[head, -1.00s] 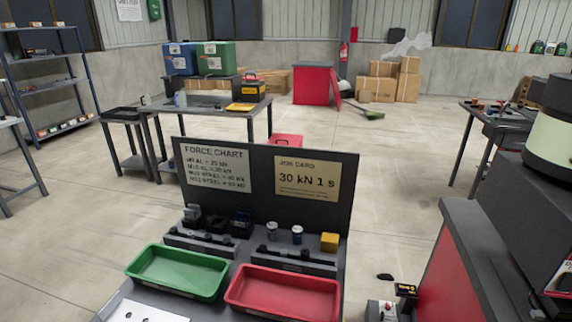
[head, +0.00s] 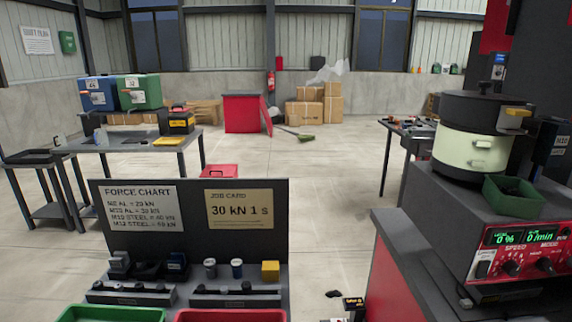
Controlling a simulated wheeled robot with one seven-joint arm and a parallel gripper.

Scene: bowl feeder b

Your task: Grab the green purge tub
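A small dark green open tub (head: 512,197) sits at the right, on top of the red and black control unit, just in front of the round pale green and black bowl feeder (head: 470,150). It looks upright and its inside is dark. A larger green tray (head: 110,314) is cut off at the bottom left, beside a red tray (head: 230,315). My gripper does not show in this view.
The control unit (head: 520,255), with green displays and knobs, stands on a red and dark cabinet (head: 400,265). A chart board (head: 190,185) stands at lower left above small parts. Open concrete floor (head: 320,200) lies between the benches.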

